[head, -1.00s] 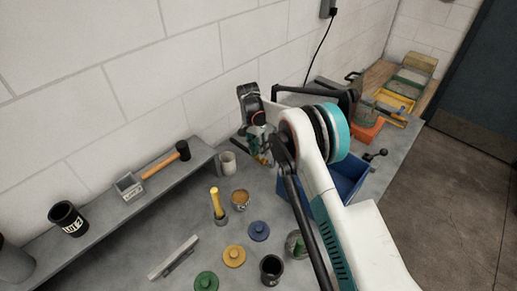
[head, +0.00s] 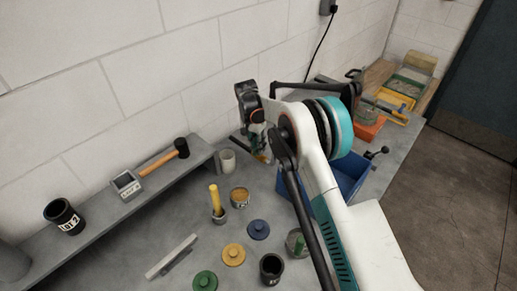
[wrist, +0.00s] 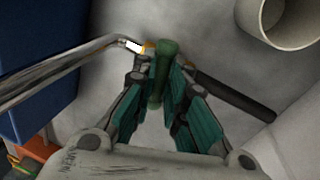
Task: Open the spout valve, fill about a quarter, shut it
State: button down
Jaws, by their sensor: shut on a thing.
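In the wrist view my gripper (wrist: 161,84) is shut on a short green handle (wrist: 164,60), which stands between its teal fingers. A shiny metal pipe (wrist: 62,70), which looks like the spout, comes in from the left and ends beside the handle at a white and orange tip. A dark rod (wrist: 235,95) reaches out to the right behind the fingers. In the head view my gripper (head: 256,138) is near the wall, and the arm hides most of the valve. A pale cup (head: 227,161) stands left of the gripper; a pale open vessel (wrist: 285,18) shows at the upper right of the wrist view.
A blue bin (head: 352,178) stands right of my gripper, behind the arm. Several pots and coloured lids, including a blue lid (head: 258,229), cover the front bench. A shelf (head: 100,215) with a mallet (head: 163,158) runs along the wall.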

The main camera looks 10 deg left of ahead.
jog(key=n+t+b, duration=0.1)
jog(key=n+b, duration=0.3)
jog(key=n, duration=0.2)
jog(key=shift+s+f, duration=0.15)
jog(key=n+t+b, duration=0.1)
jog(key=n+b, duration=0.1)
jog(key=n, duration=0.4)
jog(key=shift+d+n+b, duration=0.15)
jog(key=shift+n+b, duration=0.15)
jog(key=shift+n, duration=0.1)
jog(key=c, duration=1.6)
grip_release()
jog(key=v, duration=1.2)
jog(key=shift+s+d, duration=0.2)
jog(key=shift+s, duration=0.05)
